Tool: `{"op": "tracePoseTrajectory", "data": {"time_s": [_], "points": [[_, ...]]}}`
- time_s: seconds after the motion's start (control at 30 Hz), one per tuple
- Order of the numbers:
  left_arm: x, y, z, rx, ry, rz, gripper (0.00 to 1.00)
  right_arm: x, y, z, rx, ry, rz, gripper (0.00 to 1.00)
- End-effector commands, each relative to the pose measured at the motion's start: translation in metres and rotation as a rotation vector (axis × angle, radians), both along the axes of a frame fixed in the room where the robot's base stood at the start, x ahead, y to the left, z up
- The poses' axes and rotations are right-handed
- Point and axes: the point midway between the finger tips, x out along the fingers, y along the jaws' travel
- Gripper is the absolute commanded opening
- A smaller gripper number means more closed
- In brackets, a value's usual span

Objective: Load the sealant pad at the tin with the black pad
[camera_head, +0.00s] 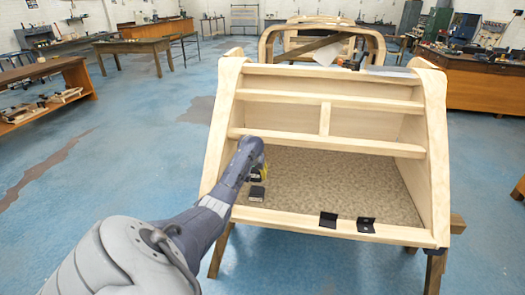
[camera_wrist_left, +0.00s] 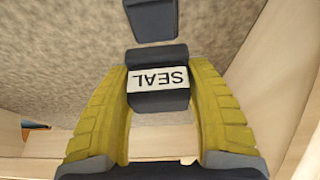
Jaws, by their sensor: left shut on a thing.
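My left gripper (camera_head: 258,168) reaches into the wooden frame's open bay on its left side. In the left wrist view its two yellow fingers (camera_wrist_left: 161,100) are shut on a black block with a white label reading SEAL, the sealant pad (camera_wrist_left: 158,101). The pad also shows small and dark under the fingers in the head view (camera_head: 255,177). A small dark box (camera_head: 257,193), which looks like the tin with the black pad, lies on the speckled floor just in front of the gripper. A dark block also shows beyond the sealant pad in the wrist view (camera_wrist_left: 152,20). My right gripper is not in view.
The wooden bodyframe (camera_head: 325,142) has side walls and crossbars above the bay. Two black brackets (camera_head: 327,220) (camera_head: 366,225) sit on its front rail. The speckled floor (camera_head: 340,180) is clear to the right. Workbenches stand far back.

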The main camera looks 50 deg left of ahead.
Motion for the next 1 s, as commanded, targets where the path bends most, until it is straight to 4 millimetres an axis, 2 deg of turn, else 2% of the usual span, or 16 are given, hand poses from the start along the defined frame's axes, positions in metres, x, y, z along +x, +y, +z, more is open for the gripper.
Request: {"op": "tracePoseTrajectory", "data": {"time_s": [0.27,0.7,1.0], "points": [[0.008,0.0,-0.005,0.0,0.0,-0.004,0.26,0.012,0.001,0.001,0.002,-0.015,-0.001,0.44],[0.008,0.0,-0.041,-0.001,0.001,-0.005,0.26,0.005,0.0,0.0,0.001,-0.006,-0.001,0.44],[0.008,0.0,-0.055,-0.001,-0.001,-0.006,0.26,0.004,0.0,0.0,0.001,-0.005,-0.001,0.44]]}}
